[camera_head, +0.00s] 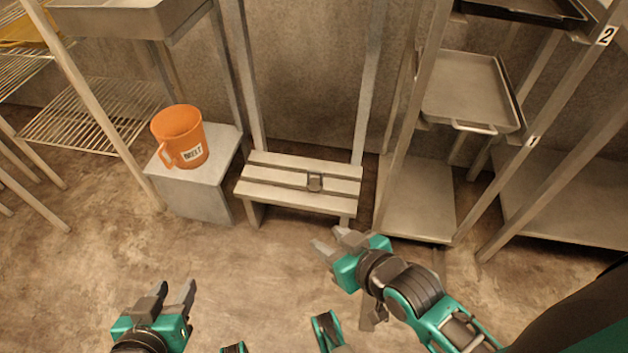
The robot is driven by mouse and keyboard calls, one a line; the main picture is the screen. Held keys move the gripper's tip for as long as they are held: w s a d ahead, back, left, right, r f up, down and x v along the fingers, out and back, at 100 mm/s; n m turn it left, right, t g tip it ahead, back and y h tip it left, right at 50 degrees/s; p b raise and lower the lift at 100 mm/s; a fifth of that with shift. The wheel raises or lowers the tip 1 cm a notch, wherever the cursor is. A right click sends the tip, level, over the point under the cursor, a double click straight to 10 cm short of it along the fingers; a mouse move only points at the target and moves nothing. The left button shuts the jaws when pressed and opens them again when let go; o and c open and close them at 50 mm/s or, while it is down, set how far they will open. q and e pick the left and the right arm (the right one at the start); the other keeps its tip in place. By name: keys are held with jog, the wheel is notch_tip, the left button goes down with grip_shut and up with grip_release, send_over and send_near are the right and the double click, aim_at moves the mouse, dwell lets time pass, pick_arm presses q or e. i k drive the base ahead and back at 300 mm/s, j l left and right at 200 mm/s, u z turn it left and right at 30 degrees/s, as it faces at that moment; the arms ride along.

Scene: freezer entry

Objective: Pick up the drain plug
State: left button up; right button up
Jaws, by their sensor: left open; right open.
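A small grey metal piece (315,182) sits on the slatted bench (275,175), right of its middle. It may be the drain plug, but it is too small to be sure. My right gripper (329,240) is open and empty in front of the bench, below the small piece in the picture and apart from it. My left gripper (174,292) is open and empty over the floor at the lower left, far from the bench.
An orange mug-like jug (181,137) with a label stands on a grey block (205,195) left of the bench. A rack (400,150) with metal trays (468,90) stands to the right. A wire shelf (75,120) is at left. The floor (250,270) in front is clear.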

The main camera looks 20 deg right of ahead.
aim_at(314, 184)
jog(key=i, duration=1.05)
